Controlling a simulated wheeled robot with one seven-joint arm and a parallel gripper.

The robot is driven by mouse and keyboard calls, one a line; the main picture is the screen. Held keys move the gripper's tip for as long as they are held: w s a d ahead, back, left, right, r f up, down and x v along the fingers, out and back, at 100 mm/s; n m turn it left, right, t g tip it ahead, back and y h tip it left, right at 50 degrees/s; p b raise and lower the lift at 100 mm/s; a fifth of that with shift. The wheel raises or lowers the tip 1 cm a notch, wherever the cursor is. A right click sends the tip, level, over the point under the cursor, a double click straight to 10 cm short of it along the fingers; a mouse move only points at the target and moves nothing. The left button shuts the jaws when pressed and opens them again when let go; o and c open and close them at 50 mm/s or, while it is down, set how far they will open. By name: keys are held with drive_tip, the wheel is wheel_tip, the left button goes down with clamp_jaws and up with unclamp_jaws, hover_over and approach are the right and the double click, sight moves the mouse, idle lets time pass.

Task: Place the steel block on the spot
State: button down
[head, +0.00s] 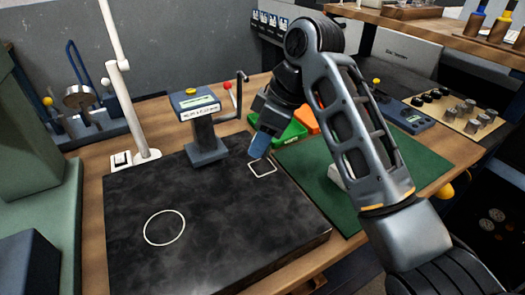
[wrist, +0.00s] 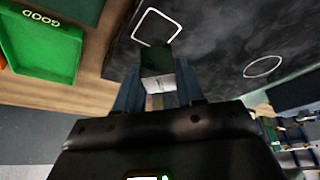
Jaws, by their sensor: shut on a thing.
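The steel block (wrist: 157,65) shows in the wrist view as a small block with a dark top face and a paler side, between my blue fingertips. My gripper (head: 260,146) is shut on it and points down over the black plate (head: 215,235). In the head view the block is hidden behind my fingers. Two white outlines mark the plate: a square (head: 263,169) just below my fingertips and a circle (head: 164,228) farther left. In the wrist view the square (wrist: 157,27) lies just beyond the block and the circle (wrist: 262,67) is to the right. I cannot tell the block's height above the plate.
A gauge stand (head: 205,135) stands at the plate's back edge. A green tray (head: 292,133), marked GOOD in the wrist view, and an orange tray (head: 307,118) are behind my gripper. A green mat (head: 425,165) lies right. A white lamp post (head: 128,105) stands left. The plate is otherwise clear.

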drive_tip(key=shift+f+p, duration=0.3)
drive_tip(key=shift+f, duration=1.5)
drive_tip(key=c, duration=0.7)
unclamp_jaws()
drive_tip(key=shift+f, duration=0.1)
drive_tip(key=p+v, duration=0.1)
drive_tip(key=v, duration=1.1)
